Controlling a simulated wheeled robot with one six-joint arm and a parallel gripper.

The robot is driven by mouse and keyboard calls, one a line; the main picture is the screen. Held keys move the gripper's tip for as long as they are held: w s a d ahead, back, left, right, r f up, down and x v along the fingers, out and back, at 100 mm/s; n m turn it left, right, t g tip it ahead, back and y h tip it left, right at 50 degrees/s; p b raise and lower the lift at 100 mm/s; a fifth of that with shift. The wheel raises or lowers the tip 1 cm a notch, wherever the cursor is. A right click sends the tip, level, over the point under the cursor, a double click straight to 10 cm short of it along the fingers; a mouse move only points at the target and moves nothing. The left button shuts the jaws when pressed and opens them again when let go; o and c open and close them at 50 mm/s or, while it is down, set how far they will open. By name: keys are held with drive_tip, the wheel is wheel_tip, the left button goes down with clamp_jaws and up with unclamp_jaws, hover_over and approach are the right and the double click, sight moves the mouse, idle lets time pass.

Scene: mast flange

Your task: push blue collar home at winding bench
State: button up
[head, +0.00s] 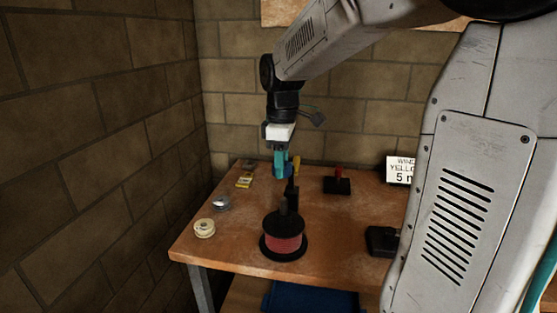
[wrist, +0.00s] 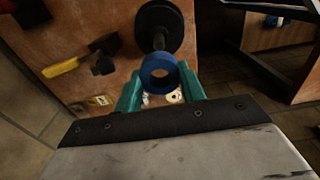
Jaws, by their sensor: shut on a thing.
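The blue collar (wrist: 160,73) is a ring held between the teal fingers of my gripper (wrist: 160,92) in the wrist view. In the head view the collar (head: 283,171) shows at the tips of my gripper (head: 280,160), above the bench. A black spool (head: 284,246) wound with red stands upright near the bench's front, with a dark post rising from its top. The collar looks above and behind the post in the head view; I cannot tell whether they touch. In the wrist view the spool (wrist: 160,22) lies beyond the collar.
The wooden bench (head: 235,250) stands by the brick walls. A cream roll (head: 204,228), a clear round item (head: 221,203) and yellow boxes (head: 244,181) lie at its left. A black block with a red top (head: 337,183) and a white sign (head: 400,170) stand right. A yellow-handled tool (wrist: 64,67) lies nearby.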

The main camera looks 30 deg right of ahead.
sight(284, 199)
drive_tip(key=shift+d, duration=0.1)
drive_tip(key=shift+s+d+f, duration=0.1)
drive_tip(key=shift+f, duration=1.35)
drive_tip(key=shift+s+f, duration=0.1)
drive_tip(key=shift+f, duration=1.35)
drive_tip(key=shift+f, duration=2.85)
drive_tip(key=o, duration=1.1)
drive_tip(key=shift+c, duration=0.2)
drive_tip(key=shift+r, duration=0.1)
